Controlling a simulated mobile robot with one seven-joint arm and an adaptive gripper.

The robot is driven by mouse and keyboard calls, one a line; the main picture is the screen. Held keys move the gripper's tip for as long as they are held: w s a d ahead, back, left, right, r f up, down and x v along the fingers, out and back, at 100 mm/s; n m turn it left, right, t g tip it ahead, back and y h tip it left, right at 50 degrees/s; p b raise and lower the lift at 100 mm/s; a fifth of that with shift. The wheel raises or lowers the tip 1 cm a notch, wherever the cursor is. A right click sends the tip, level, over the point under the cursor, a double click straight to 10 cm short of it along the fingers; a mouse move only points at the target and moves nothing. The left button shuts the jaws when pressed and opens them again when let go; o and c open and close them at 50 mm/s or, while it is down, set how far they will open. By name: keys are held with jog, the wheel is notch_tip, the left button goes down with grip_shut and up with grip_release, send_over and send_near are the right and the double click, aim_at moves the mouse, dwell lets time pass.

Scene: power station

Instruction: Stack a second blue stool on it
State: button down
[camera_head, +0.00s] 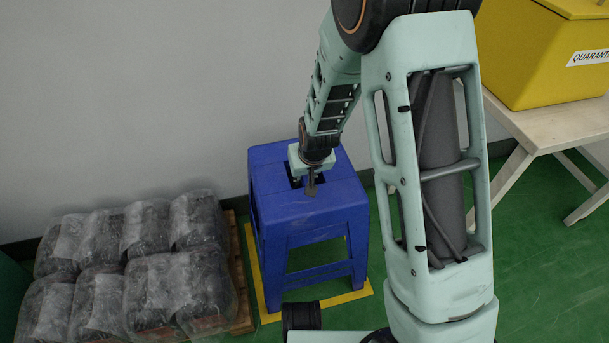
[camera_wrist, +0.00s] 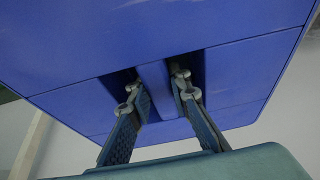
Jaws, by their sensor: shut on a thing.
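A blue stool (camera_head: 342,196) stands upright over a yellow floor outline (camera_head: 340,299) in the head view. Its seat has two slots with a bar between them. My gripper (camera_head: 311,188) reaches down to the middle of the seat. In the wrist view, the fingers go into the two slots and are shut on the bar of the blue seat (camera_wrist: 90,55), one finger on each side. Only one seat top shows. I cannot tell whether another stool is nested beneath it.
Plastic-wrapped dark bundles (camera_head: 150,262) lie on a wooden pallet (camera_head: 243,275) close to the stool's left. A pale table (camera_head: 540,127) with a yellow quarantine bin (camera_head: 535,62) stands at right. The grey wall (camera_head: 130,90) is behind. Green floor (camera_head: 530,260) is clear at right.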

jog(key=shift+w+r, duration=0.1)
jog(key=c, duration=1.8)
grip_release()
jog(key=shift+c, duration=0.2)
jog(key=shift+o, duration=0.6)
jog(key=shift+s, duration=0.2)
jog(key=v, duration=1.2)
jog(key=shift+w, duration=0.15)
